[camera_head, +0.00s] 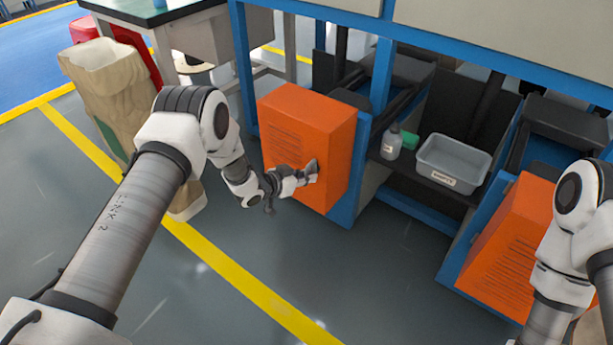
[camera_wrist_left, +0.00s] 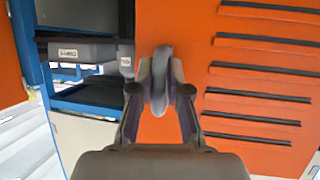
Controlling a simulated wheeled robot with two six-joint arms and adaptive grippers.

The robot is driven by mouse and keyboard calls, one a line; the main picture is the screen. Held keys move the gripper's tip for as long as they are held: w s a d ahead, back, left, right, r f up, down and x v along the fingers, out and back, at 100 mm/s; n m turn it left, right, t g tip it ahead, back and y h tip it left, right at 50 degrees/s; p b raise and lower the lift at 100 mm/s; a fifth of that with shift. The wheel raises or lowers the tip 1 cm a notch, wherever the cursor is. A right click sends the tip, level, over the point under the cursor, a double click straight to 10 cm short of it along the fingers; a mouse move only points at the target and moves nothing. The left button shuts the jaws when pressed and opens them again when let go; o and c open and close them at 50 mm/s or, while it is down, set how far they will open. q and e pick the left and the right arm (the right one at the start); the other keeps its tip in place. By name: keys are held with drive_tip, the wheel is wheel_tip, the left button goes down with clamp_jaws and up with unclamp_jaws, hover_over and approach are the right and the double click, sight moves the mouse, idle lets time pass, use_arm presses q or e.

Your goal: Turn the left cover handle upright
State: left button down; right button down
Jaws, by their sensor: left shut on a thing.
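The left cover (camera_head: 300,115) is an orange box with dark slots in its front, on the blue frame left of centre. It fills much of the left wrist view (camera_wrist_left: 215,25). Its handle (camera_wrist_left: 161,70) is a grey, rounded bar that stands along the vertical of the wrist picture, beside the slots. My left gripper (camera_head: 309,173) is at the cover's front near its right edge. In the wrist view its fingers (camera_wrist_left: 160,92) are shut on the handle, one on each side. In the head view the gripper largely hides the handle. My right gripper is out of view.
A second orange cover (camera_head: 510,235) stands at right, partly behind my right arm. Between the covers, a shelf holds a grey tray (camera_head: 452,164), a bottle (camera_head: 391,142) and a green item (camera_head: 410,142). A beige sack-like bin (camera_head: 105,105) stands at left. The front floor is clear.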

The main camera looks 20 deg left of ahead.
use_arm(q)
drive_tip(key=shift+d, duration=0.1)
drive_tip(key=c, duration=1.2)
unclamp_jaws()
drive_tip(key=shift+f, duration=0.1)
drive_tip(key=v, duration=1.2)
